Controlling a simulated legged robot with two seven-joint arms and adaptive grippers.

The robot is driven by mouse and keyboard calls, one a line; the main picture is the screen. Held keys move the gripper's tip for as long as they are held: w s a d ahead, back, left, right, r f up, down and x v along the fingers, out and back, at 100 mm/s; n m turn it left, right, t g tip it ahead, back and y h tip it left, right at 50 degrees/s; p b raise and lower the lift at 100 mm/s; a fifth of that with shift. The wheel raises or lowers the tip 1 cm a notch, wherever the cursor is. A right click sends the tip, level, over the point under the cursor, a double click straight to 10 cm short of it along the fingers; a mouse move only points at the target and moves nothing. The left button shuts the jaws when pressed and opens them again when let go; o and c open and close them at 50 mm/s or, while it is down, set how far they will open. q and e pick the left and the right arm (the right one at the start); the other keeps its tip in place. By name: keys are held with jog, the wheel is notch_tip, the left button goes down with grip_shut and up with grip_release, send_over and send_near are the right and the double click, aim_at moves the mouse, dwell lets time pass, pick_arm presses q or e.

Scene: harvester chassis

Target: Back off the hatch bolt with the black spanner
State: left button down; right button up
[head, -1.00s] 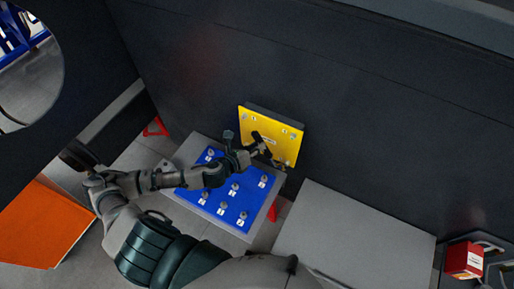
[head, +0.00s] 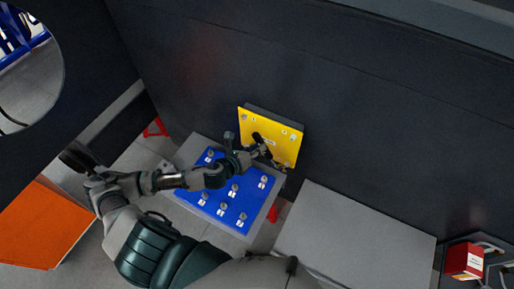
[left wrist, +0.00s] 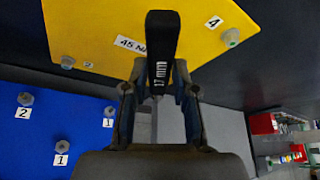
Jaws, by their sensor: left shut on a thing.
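The black spanner (head: 257,138), marked 17 mm, is in my left gripper (head: 263,150), in front of the yellow plate (head: 286,131). In the left wrist view the spanner (left wrist: 163,38) stands up between the two fingers of the gripper (left wrist: 160,85), which are shut on it. Bolts sit near the corners of the yellow plate (left wrist: 90,30); one bolt (left wrist: 232,37) is by label 4 and another (left wrist: 67,62) is by label 2. The spanner and gripper hide part of the plate's lower edge. I cannot tell whether the spanner touches a bolt. My right gripper is not in view.
A blue panel (head: 228,208) with several numbered bolts lies below the yellow plate, under my left forearm. A grey box top (head: 350,235) is to the right, and an orange panel (head: 40,225) at the left. A dark wall (head: 370,110) rises behind. A red box (head: 464,260) sits far right.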

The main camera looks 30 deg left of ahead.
pick_arm(q)
jog(key=shift+d+r, duration=0.1)
jog(key=shift+d, duration=0.05)
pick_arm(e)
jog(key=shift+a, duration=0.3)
pick_arm(q)
jog(key=shift+w, duration=1.05)
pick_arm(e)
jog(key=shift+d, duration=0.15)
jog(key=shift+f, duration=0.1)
pick_arm(q)
jog(key=a+f+b, duration=0.1)
jog(key=b, duration=0.1)
jog(key=a+f+n+b, duration=0.1)
jog(key=shift+a+h+b, duration=0.3)
jog(key=shift+h+b, duration=0.05)
jog(key=shift+h, duration=0.05)
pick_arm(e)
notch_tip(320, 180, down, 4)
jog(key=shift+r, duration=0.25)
